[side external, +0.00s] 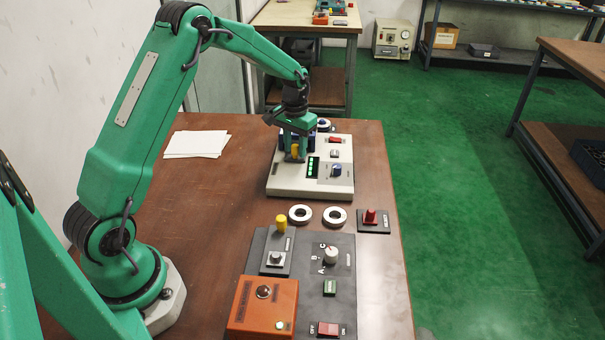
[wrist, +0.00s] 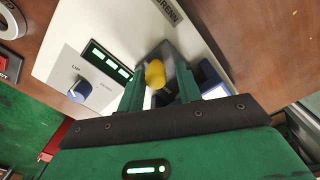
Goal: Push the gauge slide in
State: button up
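The white gauge box (side external: 283,185) stands on the brown bench, with a lit green display and a blue knob (side external: 337,170). A yellow knob (side external: 295,152) on its far-left part, likely the slide's handle, lies at my gripper (side external: 296,157). In the wrist view the yellow knob (wrist: 155,74) shows between the two green fingers of my gripper (wrist: 160,85). The fingers stand apart, with a visible gap on the knob's right side. A dark blue part (wrist: 212,80) sits beside the right finger. The slide's track is mostly hidden by the gripper.
Nearer are a dark control panel (side external: 345,285) with another yellow-topped lever (side external: 281,222), and an orange box (side external: 262,308).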

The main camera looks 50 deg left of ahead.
jog(key=shift+r, duration=3.3)
jog(key=shift+s+d+r, duration=0.2)
jog(key=shift+d+r, duration=0.05)
jog(key=shift+r, duration=0.2)
jog(key=s+d+r+m+t, duration=0.1)
jog(key=s+d+r+t, duration=0.1)
jog(key=s+d+r, duration=0.65)
jog(key=s+d+r+m+t, duration=0.1)
jog(key=s+d+r+t, duration=0.15)
jog(key=s+r, duration=0.6)
jog(key=s+d+f+m+t, duration=0.1)
jog(key=s+d+f, duration=0.2)
jog(key=s, duration=0.7)
jog(key=shift+s+f, duration=0.4)
jog(key=shift+f, duration=0.25)
